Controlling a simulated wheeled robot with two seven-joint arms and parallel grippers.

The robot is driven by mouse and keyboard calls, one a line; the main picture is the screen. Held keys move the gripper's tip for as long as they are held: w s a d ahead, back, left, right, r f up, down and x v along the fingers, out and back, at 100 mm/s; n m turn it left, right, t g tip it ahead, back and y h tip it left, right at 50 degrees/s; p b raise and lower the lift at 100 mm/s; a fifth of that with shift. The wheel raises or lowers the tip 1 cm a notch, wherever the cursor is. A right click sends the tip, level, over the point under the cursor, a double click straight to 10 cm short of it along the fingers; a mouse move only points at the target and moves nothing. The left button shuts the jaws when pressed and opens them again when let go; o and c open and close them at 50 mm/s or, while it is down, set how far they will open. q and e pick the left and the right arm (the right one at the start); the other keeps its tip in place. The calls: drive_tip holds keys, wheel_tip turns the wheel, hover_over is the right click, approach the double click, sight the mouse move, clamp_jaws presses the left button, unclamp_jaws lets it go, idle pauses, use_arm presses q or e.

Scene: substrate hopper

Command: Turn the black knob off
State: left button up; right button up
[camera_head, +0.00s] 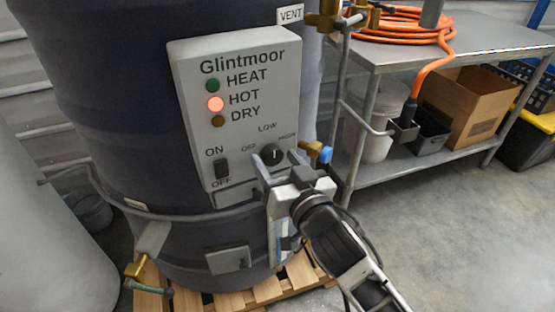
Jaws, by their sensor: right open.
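The black knob (271,154) sits on the lower right of the grey control panel (240,58) of the dark hopper. The labels OFF, LOW and HIGH stand around it, and a pale pointer mark shows on it. My right gripper (274,172) is open just below the knob, with its fingers pointing up at the panel. The fingers appear to lie on either side of the knob's lower edge; I cannot tell whether they touch it. My left gripper is not in view.
A black ON/OFF rocker switch (222,168) is left of the knob. A brass valve with a blue handle (326,154) is close to its right. The hopper stands on a wooden pallet (240,300).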

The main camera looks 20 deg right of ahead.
drive_tip(key=shift+w, duration=0.15)
drive_tip(key=c, duration=1)
